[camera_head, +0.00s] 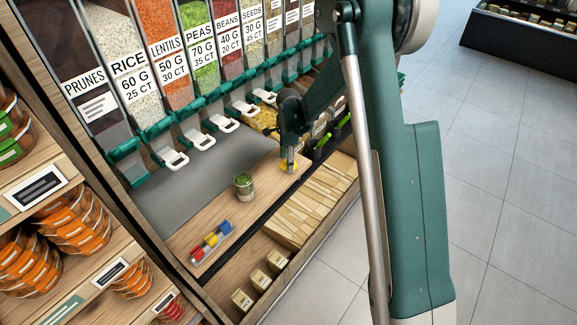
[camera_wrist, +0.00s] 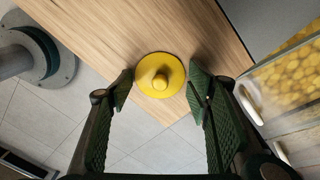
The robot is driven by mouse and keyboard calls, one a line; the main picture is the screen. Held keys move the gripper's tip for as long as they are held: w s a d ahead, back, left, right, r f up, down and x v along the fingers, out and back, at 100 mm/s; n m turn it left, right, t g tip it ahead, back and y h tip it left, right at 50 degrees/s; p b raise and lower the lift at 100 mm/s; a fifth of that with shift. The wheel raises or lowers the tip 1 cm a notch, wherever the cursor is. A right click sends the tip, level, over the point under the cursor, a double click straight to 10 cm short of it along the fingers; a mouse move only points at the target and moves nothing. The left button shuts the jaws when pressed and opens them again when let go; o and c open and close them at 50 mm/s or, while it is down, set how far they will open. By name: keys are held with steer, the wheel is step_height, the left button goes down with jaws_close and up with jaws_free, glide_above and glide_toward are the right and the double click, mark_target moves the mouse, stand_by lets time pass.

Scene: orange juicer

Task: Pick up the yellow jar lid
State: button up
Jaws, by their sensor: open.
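The yellow jar lid (camera_wrist: 160,75) is a round disc with a raised knob in its middle. It lies on the wooden counter (camera_wrist: 90,22) near its edge. In the head view the lid (camera_head: 289,166) shows only partly, under my gripper. My gripper (camera_wrist: 160,90) is open, with one dark green finger on each side of the lid. No contact between the fingers and the lid is visible. In the head view my gripper (camera_head: 290,160) points down over the lid, and its fingertips are hard to make out.
A jar with green contents (camera_head: 244,186) stands on the counter left of my gripper. A small tray (camera_head: 212,243) with red, yellow and blue pieces lies further left. Dispensers (camera_head: 150,70) with white-handled spouts line the back. Dark containers (camera_head: 325,145) stand close to the right.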

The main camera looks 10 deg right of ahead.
stand_by(0.4)
steer(key=c, duration=1.1)
